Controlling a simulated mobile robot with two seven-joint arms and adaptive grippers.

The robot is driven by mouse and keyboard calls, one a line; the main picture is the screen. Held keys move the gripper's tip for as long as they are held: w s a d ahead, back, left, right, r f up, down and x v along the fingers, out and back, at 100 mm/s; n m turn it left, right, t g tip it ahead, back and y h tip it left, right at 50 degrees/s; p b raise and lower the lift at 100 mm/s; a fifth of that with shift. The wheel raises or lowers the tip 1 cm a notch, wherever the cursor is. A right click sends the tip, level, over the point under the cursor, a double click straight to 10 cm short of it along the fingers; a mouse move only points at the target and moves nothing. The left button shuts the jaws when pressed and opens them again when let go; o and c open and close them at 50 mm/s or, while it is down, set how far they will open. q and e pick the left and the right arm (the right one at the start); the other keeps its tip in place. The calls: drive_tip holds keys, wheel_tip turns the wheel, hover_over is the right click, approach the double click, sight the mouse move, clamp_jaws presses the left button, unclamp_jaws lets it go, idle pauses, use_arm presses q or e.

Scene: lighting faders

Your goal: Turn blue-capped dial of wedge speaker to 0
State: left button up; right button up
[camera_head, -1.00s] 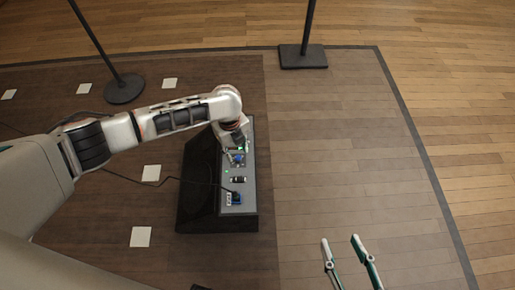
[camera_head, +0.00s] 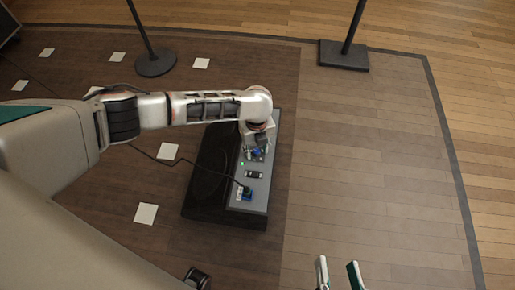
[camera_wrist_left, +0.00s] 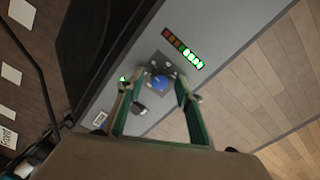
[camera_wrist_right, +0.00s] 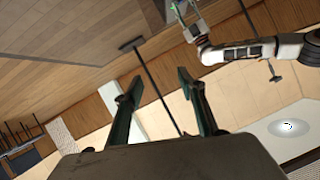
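The wedge speaker (camera_head: 206,181) is a black box on the floor with a grey control panel (camera_head: 262,190) along its right side. The blue-capped dial (camera_wrist_left: 160,83) sits on a dark square plate in the left wrist view, with small marks around it. In the head view the dial (camera_head: 257,152) shows just below my left gripper (camera_head: 255,150). In the left wrist view my left gripper (camera_wrist_left: 157,88) is open, its fingers on either side of the dial with gaps; contact cannot be told. My right gripper (camera_head: 338,272) is open and empty over bare floor, also in its own view (camera_wrist_right: 154,86).
An LED bar (camera_wrist_left: 183,48), green and red, lies beside the dial. Stand bases (camera_head: 344,55) are behind. Floor at right is clear.

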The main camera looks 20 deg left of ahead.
use_arm(q)
drive_tip(key=shift+r, duration=0.1)
clamp_jaws()
